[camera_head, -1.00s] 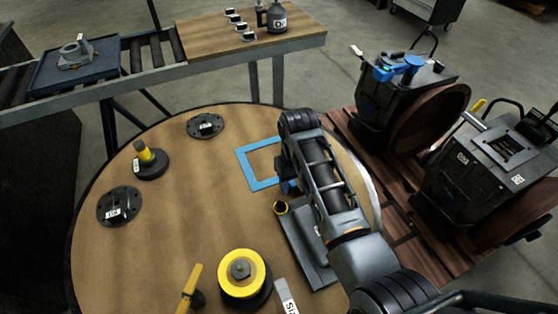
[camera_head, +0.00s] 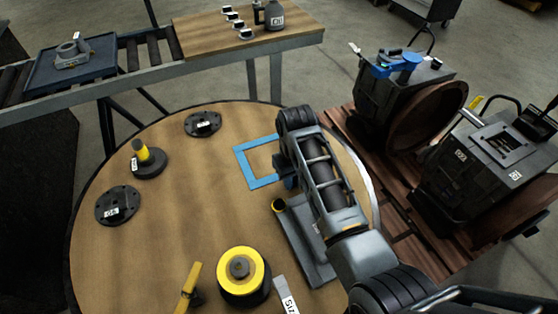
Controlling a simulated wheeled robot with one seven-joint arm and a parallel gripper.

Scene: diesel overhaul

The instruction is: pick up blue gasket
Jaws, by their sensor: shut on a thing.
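The blue gasket (camera_head: 246,169) is a flat square frame at the middle right of the round table (camera_head: 160,240). Its left and lower sides show; its right side is hidden behind my arm. My gripper (camera_head: 290,184) is at the gasket's right side, mostly hidden under my arm, and is shut on it. I cannot tell whether the gasket lies on the wood or is slightly raised.
A grey plate (camera_head: 318,272) with a yellow-topped post lies under my arm. A yellow-and-black round part (camera_head: 241,270), a yellow tool (camera_head: 188,288) and several dark discs (camera_head: 118,205) are on the table. Dark machines (camera_head: 395,95) stand at right on pallets.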

